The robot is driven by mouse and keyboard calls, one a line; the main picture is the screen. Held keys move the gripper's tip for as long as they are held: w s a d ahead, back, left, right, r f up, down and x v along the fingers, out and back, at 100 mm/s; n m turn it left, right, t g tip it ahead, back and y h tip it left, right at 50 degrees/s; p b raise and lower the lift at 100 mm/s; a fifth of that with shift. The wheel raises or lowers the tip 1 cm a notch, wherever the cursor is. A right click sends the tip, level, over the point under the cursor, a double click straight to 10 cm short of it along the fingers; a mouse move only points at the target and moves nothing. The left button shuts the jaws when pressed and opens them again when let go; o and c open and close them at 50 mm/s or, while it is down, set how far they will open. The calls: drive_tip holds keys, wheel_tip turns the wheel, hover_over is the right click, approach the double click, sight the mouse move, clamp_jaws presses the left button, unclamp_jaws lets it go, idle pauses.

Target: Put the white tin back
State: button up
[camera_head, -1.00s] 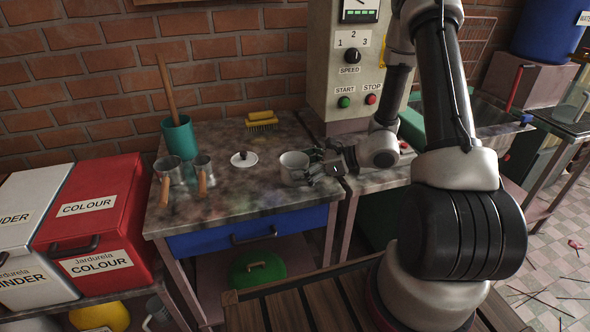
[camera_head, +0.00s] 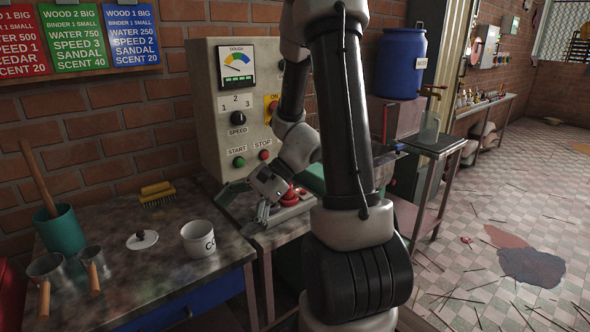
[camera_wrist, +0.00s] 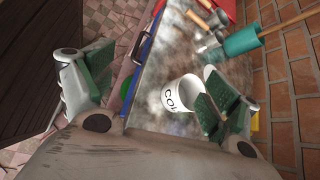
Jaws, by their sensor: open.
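The white tin (camera_head: 199,243), with black lettering on its side, stands upright and lidless near the right end of the table. Its white lid (camera_head: 141,240) with a dark knob lies flat on the table to its left. My gripper (camera_head: 244,203) is open and empty, to the right of the tin and apart from it, beside the machine. In the wrist view the tin (camera_wrist: 174,99) shows beyond the open fingers, partly covered by the right-hand finger. My gripper (camera_wrist: 158,80) holds nothing there.
The stained table (camera_head: 150,280) also bears a teal pot (camera_head: 62,231) with a wooden stick, two metal scoops (camera_head: 91,262) with wooden handles, and a yellow brush (camera_head: 157,194). The control panel machine (camera_head: 236,105) stands behind my gripper. The table's front middle is clear.

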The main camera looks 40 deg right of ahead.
drive_tip(key=s+d+r+n+t+h, duration=0.1)
drive_tip(key=s+d+r+n+h, duration=0.3)
drive_tip(key=s+r+n+h, duration=0.1)
drive_tip(key=s+d+r+n+t+h, duration=0.1)
drive_tip(key=s+d+r+n+h, duration=0.4)
drive_tip(key=s+r+n, duration=0.3)
wheel_tip(320, 180, up, 2)
drive_tip(key=shift+r+n, duration=0.1)
drive_tip(key=shift+n, duration=1.1)
drive_tip(key=shift+s, duration=0.1)
